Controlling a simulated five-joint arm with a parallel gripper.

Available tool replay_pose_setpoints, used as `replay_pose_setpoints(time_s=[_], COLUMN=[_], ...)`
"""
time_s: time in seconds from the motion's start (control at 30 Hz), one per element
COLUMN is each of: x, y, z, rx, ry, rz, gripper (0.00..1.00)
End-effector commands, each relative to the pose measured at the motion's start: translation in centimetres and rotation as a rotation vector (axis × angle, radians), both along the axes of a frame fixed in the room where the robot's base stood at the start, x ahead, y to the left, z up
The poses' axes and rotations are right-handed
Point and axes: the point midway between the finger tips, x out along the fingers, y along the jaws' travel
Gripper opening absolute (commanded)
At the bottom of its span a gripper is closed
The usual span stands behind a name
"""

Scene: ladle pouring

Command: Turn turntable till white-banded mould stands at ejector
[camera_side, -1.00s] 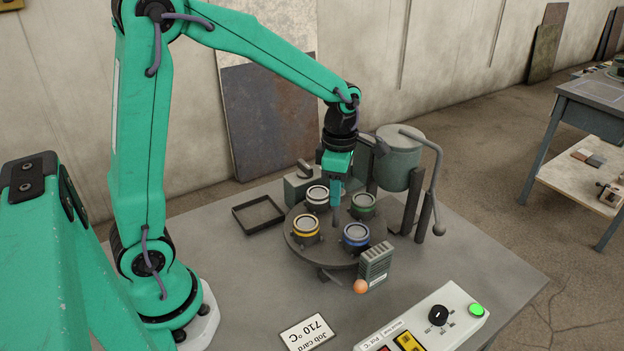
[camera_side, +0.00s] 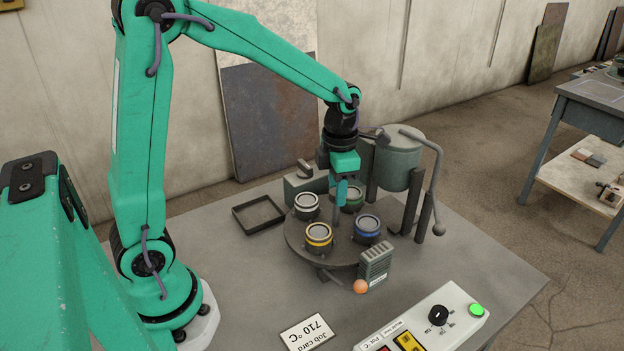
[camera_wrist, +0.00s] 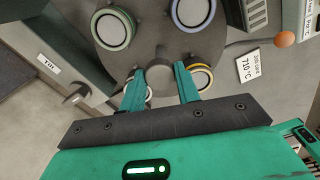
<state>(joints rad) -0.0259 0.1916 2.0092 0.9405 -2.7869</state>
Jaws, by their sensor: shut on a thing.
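The round dark turntable (camera_side: 300,240) carries moulds banded white (camera_side: 306,206), yellow (camera_side: 319,238), blue (camera_side: 367,229) and green (camera_side: 352,199). In the side view the white-banded mould stands at the left-rear, beside the grey block with a lever (camera_side: 305,180). I cannot tell for certain which fixture is the ejector. My gripper (camera_side: 338,212) points down at the turntable's middle, shut on its central hub, which the fingers mostly hide. In the wrist view, my gripper (camera_wrist: 161,72) partly covers the white-banded mould (camera_wrist: 149,93); the green (camera_wrist: 113,27), blue (camera_wrist: 192,10) and yellow (camera_wrist: 203,77) bands show.
The grey pot (camera_side: 398,165) with its bent handle stands behind right. An empty black tray (camera_side: 258,215) lies left of the turntable. A ribbed grey box (camera_side: 376,265) and orange ball (camera_side: 361,287) stand at its front right. A job card (camera_side: 307,333) and control panel (camera_side: 430,320) lie nearer.

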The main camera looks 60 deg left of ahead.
Motion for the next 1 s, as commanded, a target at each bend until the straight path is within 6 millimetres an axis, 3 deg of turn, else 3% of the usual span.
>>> replay_pose_setpoints(time_s=[0.43, 0.97, 1.0], x=[-0.03, -0.04, -0.04], y=[0.06, 0.07, 0.07], z=[0.12, 0.12, 0.12], rx=[0.000, 0.000, 0.000], ry=[0.000, 0.001, 0.001], rz=[0.143, 0.160, 0.160], gripper=[0.00, 0.00, 0.36])
